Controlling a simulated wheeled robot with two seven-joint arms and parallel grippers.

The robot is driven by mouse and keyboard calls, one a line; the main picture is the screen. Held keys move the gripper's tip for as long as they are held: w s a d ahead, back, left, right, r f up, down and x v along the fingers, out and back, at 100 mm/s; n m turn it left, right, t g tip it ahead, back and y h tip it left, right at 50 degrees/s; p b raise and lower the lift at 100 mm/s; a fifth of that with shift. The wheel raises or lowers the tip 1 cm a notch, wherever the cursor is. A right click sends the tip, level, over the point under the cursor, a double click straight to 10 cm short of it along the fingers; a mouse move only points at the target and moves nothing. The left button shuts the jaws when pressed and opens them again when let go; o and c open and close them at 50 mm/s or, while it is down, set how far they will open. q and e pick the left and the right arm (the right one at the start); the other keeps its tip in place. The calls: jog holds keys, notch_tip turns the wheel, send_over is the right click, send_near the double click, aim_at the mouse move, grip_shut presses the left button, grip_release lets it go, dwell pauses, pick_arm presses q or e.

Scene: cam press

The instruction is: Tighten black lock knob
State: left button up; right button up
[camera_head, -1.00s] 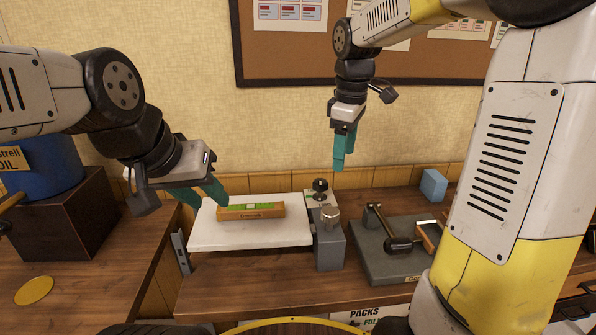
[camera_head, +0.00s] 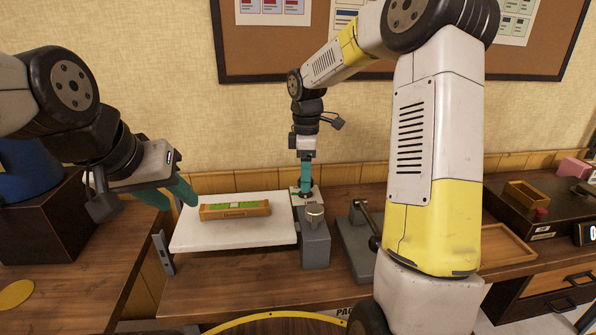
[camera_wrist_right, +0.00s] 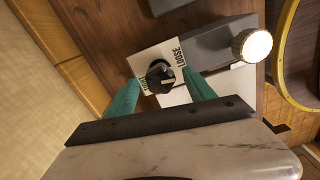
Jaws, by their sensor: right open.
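The black lock knob (camera_wrist_right: 160,76) sits on a pale plate (camera_wrist_right: 143,62) in the right wrist view. The plate reads "LOOSE" on the right and has a green label on the left, partly hidden. A white mark on the knob lies on its right side, towards "LOOSE". My right gripper (camera_wrist_right: 162,88) is open, with one teal finger on either side of the knob. I cannot tell if they touch it. In the head view, my right gripper (camera_head: 306,192) points down and hides the knob. My left gripper (camera_head: 180,201) is open and empty, left of the white platform.
The white platform (camera_head: 200,238) holds a wooden spirit level (camera_head: 235,213). A grey block with a silver knurled knob (camera_head: 315,213) stands in front of the plate. A dark press base with a lever (camera_head: 352,240) is to the right. An empty wooden tray (camera_head: 505,250) lies further right.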

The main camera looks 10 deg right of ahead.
jog(key=shift+f, duration=0.1)
jog(key=c, duration=1.4)
jog(key=shift+o, duration=0.2)
jog(key=shift+m, duration=0.3)
jog(key=m, duration=0.3)
jog(key=shift+m, duration=0.3)
jog(key=m, duration=1)
jog(key=shift+m, duration=2.1)
